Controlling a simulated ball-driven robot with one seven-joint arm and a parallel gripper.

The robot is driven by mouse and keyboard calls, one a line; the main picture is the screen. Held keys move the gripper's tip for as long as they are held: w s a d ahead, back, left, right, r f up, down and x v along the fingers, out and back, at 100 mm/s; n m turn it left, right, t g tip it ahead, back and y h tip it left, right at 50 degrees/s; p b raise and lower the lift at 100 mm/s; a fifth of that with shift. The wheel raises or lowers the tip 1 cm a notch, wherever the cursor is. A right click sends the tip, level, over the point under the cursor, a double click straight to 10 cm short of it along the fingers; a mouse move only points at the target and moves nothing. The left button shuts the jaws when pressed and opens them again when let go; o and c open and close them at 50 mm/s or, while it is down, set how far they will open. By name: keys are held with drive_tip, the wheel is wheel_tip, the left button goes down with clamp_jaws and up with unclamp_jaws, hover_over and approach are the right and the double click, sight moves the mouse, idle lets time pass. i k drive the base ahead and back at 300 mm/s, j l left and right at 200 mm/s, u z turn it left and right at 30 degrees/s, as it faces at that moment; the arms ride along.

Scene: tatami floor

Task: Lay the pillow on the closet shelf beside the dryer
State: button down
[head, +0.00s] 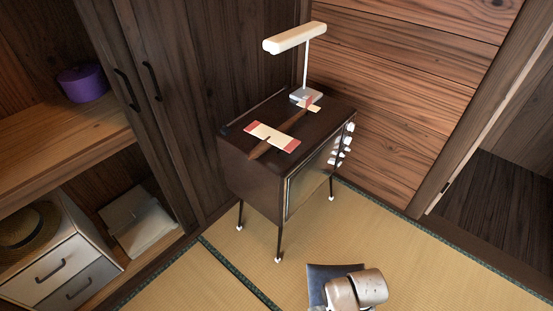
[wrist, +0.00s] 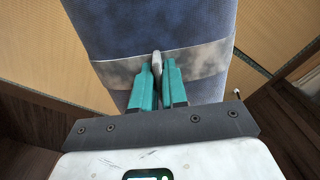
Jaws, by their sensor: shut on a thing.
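The pillow, blue with a grey band across it, fills much of the wrist view (wrist: 200,25). My gripper (wrist: 157,68), with teal fingers, is shut on a pinched fold of the grey band. In the head view a dark blue part of the pillow (head: 322,274) shows at the bottom, above the tatami; my arm hides the rest and the gripper. The closet shelf (head: 50,150) is at the left, a wooden board. A purple round lidded container (head: 83,83) stands on it towards the back. I cannot make out a dryer.
Below the shelf are a drawer unit (head: 62,270) with a straw hat (head: 25,228) on it and a pale folded item (head: 138,218). A dark legged cabinet (head: 250,165), bearing a lamp (head: 296,38), stands right of the closet door. Tatami (head: 420,255) is clear at the right.

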sight(38, 151)
drive_tip(key=i+j+u, duration=0.15)
drive_tip(key=j+u, duration=0.2)
drive_tip(key=i+j+u, duration=0.2)
drive_tip(key=j+u, duration=0.15)
drive_tip(key=i+j+u, duration=0.25)
drive_tip(key=j+u, duration=0.15)
